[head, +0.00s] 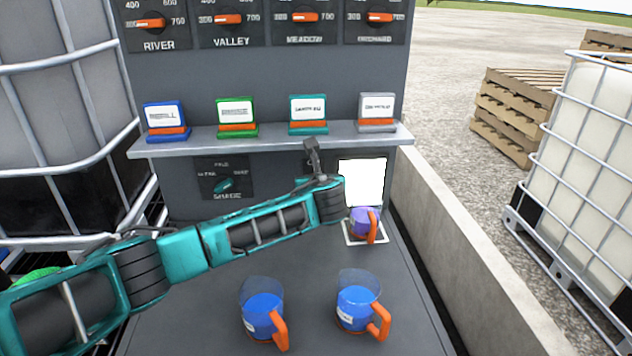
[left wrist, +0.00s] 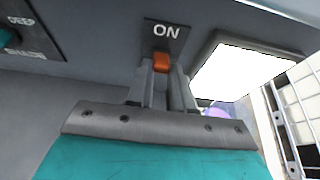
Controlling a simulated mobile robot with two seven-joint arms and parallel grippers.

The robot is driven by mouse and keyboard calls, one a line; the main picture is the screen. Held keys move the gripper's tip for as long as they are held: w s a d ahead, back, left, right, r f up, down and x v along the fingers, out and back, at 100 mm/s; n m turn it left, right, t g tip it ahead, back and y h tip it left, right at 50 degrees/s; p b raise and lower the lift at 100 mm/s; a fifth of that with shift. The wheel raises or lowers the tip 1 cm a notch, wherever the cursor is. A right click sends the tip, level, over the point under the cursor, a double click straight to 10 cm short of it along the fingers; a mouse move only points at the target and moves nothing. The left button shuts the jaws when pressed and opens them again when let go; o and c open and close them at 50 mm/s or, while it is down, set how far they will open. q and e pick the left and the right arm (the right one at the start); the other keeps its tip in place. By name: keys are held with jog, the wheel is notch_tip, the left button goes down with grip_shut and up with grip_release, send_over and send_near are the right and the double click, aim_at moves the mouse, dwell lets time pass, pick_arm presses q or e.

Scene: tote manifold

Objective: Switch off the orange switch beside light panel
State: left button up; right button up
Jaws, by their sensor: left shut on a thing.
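The orange switch (left wrist: 161,62) sits on a dark plate marked ON in the left wrist view, just left of the light panel (left wrist: 228,70). The bright white light panel also shows in the head view (head: 361,183). My left gripper (left wrist: 163,78) is at the switch, its fingers shut on it from either side. In the head view my left gripper (head: 312,155) reaches up to the grey panel face below the shelf, and the switch is hidden behind it. My right gripper is in neither view.
A jug with purple contents (head: 362,222) stands before the light panel. Two jugs of blue liquid (head: 262,310) (head: 357,300) stand on the counter nearer me. A teal shade knob (head: 224,186) is left of my gripper. The shelf (head: 270,137) juts out above.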

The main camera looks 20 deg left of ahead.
pick_arm(q)
grip_shut()
jog(key=shift+s+f+t+y+b, duration=0.15)
jog(key=shift+f+t+y+b, duration=0.45)
jog(key=shift+t+b, duration=0.65)
jog(key=o, duration=0.7)
grip_release()
jog(key=shift+s+d, duration=0.1)
jog(key=p+v, duration=0.1)
jog(key=v, duration=1.1)
jog(key=shift+s+r, duration=0.1)
jog(key=shift+s, duration=0.25)
jog(key=shift+c, duration=0.2)
